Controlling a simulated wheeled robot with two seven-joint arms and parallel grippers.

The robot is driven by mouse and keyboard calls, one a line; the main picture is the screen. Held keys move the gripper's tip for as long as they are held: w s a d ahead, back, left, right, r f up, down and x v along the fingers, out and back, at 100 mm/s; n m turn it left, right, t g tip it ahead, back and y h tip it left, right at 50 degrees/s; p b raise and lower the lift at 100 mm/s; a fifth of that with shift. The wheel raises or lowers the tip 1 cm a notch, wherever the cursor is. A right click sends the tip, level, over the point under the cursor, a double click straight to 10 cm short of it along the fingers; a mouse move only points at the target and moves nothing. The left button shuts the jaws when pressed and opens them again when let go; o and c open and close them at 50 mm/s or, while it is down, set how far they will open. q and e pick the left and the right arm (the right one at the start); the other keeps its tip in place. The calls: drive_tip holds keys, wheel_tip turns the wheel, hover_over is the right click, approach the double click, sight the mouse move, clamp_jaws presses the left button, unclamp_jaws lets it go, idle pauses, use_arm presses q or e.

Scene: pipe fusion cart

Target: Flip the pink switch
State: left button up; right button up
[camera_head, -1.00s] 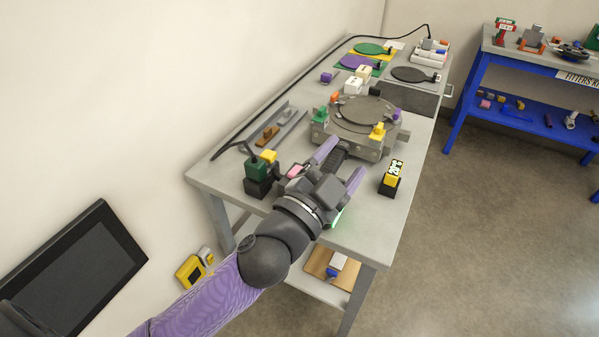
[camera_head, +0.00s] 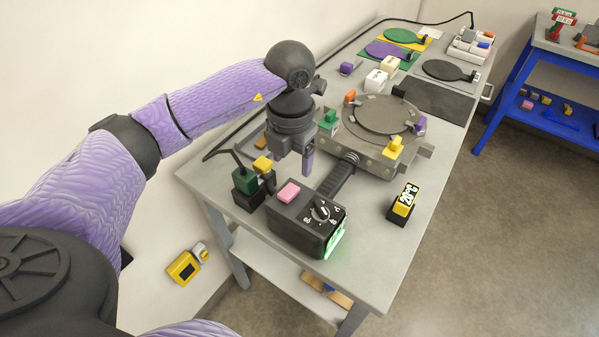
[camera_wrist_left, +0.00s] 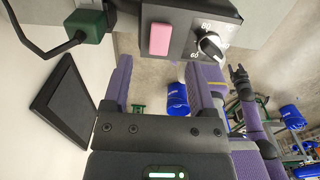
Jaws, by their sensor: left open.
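The pink switch (camera_head: 288,193) is a small rounded block on the top of a dark control box (camera_head: 290,235), beside a black dial with numbers. In the left wrist view the pink switch (camera_wrist_left: 160,39) shows whole and uncovered, ahead of the fingers. My left gripper (camera_head: 289,172) points down on the far side of the box, just behind the switch. Its purple fingers are spread and hold nothing; in the left wrist view the gripper (camera_wrist_left: 159,72) shows this gap clearly. A dark gripper (camera_wrist_left: 240,76), seemingly my right one, shows small in the left wrist view; its jaws are unclear.
A green plug (camera_head: 246,178) with a black cable stands left of the box. A round plate fixture (camera_head: 372,115) stands behind it, and a yellow-and-black temperature display (camera_head: 404,201) is to the right. Bare tabletop (camera_head: 363,225) lies between box and display.

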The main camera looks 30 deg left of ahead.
sight(293, 187)
use_arm(q)
wheel_tip(293, 187, down, 7)
drive_tip(key=shift+r+b, duration=0.15)
drive_tip(key=shift+b, duration=0.25)
